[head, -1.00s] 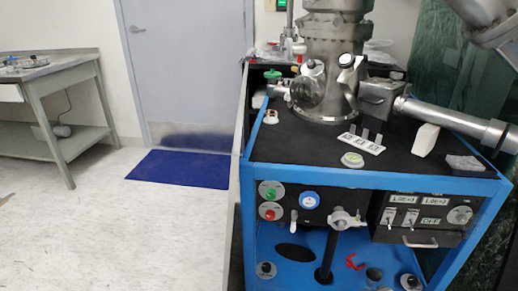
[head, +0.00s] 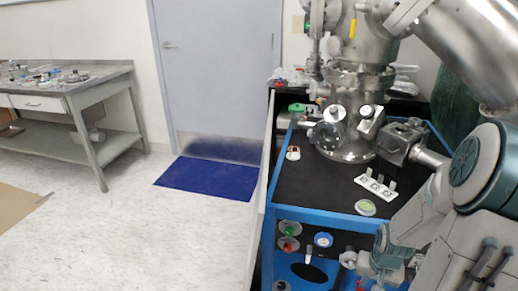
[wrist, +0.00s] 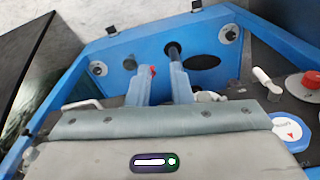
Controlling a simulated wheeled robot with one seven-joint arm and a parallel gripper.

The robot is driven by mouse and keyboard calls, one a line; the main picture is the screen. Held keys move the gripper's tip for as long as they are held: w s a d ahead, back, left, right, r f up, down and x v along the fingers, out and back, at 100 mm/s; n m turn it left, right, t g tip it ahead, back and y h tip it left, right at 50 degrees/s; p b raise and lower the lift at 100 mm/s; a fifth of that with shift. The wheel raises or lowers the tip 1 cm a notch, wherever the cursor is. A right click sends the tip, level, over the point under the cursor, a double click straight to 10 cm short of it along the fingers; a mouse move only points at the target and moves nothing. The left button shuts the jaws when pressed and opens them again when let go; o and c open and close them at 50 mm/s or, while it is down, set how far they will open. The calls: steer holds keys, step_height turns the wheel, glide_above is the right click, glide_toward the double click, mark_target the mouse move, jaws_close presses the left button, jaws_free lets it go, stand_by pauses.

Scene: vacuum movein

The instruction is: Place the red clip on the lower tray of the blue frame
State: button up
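In the wrist view, a small red clip (wrist: 153,70) shows at the inner edge of the left finger, partly hidden by it. It appears to lie on the lower tray (wrist: 125,48) of the blue frame (wrist: 62,85). My gripper (wrist: 160,70) points toward the tray with its two fingers apart, and I see a gap between them. The distance from fingertips to clip is unclear. In the head view, my gripper (head: 386,268) is at the front of the blue frame (head: 268,235), and my arm hides much of the frame's right side.
A steel chamber (head: 345,100) stands on the black top. A white strip with switches (head: 375,187) and a round disc (head: 365,207) lie there.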

steer(key=s+a+r+n+p, duration=0.1)
steer(key=a+r+p, duration=0.3)
steer(key=r, duration=0.7)
steer(key=s+a+r+n+t+p, duration=0.1)
steer(key=s+a+r+p, duration=0.3)
steer(key=a+r, duration=0.4)
steer(key=s+a+r+n+p, duration=0.2)
steer(key=a+r+p, duration=0.3)
steer(key=r, duration=1.1)
steer(key=shift+s+a+n+t, duration=0.15)
steer(key=shift+a+n+t, duration=0.15)
steer(key=shift+a+n, duration=0.35)
steer(key=shift+d+r, duration=0.1)
steer(key=shift+d, duration=0.05)
